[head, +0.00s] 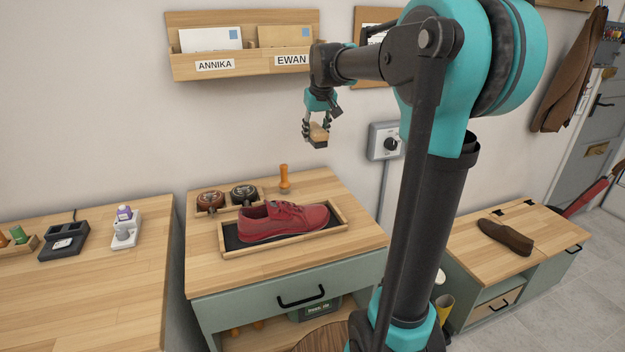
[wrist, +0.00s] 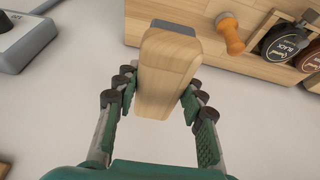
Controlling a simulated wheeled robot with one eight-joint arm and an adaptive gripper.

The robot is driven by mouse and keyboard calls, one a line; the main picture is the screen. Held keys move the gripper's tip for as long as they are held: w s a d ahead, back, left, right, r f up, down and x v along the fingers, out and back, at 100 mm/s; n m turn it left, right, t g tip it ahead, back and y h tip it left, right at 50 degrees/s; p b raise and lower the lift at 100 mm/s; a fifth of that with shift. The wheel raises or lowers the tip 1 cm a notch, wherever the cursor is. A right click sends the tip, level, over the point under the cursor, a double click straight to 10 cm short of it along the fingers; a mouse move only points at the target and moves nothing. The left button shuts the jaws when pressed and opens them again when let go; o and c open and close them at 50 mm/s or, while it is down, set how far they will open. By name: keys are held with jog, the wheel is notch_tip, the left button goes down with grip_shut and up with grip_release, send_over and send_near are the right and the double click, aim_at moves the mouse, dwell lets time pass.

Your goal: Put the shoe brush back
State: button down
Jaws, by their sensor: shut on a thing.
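The shoe brush (head: 318,135) has a pale wooden handle and a dark bristle side. It hangs in the air above the back of the shoe cabinet. My gripper (head: 316,130) points down and is shut on it. In the wrist view the brush's wooden body (wrist: 168,75) sits between both fingers of my gripper (wrist: 155,100), and a dark strip shows at its far end. The cabinet top (head: 350,210) below holds a red shoe (head: 285,220) on a dark-lined wooden tray (head: 290,248).
Two polish tins (head: 228,197) sit in a wooden holder, beside an upright orange-handled tool (head: 284,180). A letter rack (head: 243,69) is on the wall. A left counter (head: 85,290) holds chargers. A brown shoe (head: 505,237) lies on the right bench (head: 560,235).

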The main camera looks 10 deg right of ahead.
aim_at(321, 144)
notch_tip(321, 144, down, 16)
jog(key=shift+r, duration=0.25)
dwell(0.3)
jog(key=c, duration=0.9)
grip_release()
jog(key=shift+f, duration=0.1)
jog(key=v, duration=1.2)
